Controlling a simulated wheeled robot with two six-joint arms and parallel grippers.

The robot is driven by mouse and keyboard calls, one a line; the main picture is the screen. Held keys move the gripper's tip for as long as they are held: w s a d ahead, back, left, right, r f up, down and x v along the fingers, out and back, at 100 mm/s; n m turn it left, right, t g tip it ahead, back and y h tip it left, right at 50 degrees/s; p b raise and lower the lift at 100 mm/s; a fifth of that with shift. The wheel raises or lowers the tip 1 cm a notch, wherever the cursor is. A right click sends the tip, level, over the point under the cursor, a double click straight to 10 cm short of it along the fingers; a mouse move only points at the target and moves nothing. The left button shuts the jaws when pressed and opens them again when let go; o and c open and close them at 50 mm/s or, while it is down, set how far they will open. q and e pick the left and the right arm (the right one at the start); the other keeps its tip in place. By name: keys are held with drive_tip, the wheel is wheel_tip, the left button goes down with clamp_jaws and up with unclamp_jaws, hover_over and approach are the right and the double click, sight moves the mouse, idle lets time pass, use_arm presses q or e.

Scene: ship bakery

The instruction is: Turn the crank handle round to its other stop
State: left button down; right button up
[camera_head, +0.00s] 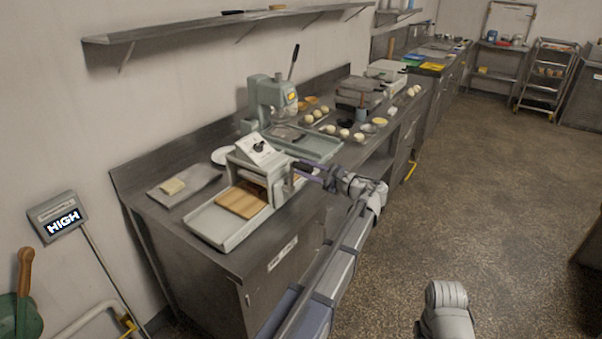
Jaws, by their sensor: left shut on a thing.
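The crank machine (250,160) is a pale dough roller on the steel counter, with a dial on its sloped top. Its crank is on the right side, towards the aisle. My left gripper (308,171) reaches it from the right and is shut on the crank's dark handle (300,166). The jaws hide part of the handle, and the crank arm is hard to make out. My right gripper is out of view; only a grey part of my right arm shows at the bottom.
A pale tray (207,222) with a wooden board (241,200) lies before the machine. A green-grey mixer (270,100) and another tray (318,146) stand behind it. Several dough balls (345,133) lie further along. A wall sign (62,221) reads HIGH. The floor at right is clear.

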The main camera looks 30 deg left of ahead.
use_arm(q)
drive_tip(key=w+m, duration=0.1)
drive_tip(key=w+f+m, duration=0.1)
drive_tip(key=m, duration=0.1)
drive_tip(key=shift+w+d+b, duration=0.15)
drive_tip(key=shift+w+b, duration=0.15)
drive_tip(key=shift+b, duration=0.1)
drive_tip(key=w+f+m+b, duration=0.3)
drive_tip(key=f+m+b, duration=0.9)
drive_tip(key=m, duration=0.2)
drive_tip(key=shift+w+d+f+m, duration=0.15)
drive_tip(key=shift+w+m, duration=0.25)
drive_tip(key=shift+f, duration=0.1)
drive_tip(key=c, duration=0.7)
unclamp_jaws()
drive_tip(key=shift+o, duration=0.2)
drive_tip(key=d, duration=0.7)
drive_tip(key=shift+s+d, duration=0.4)
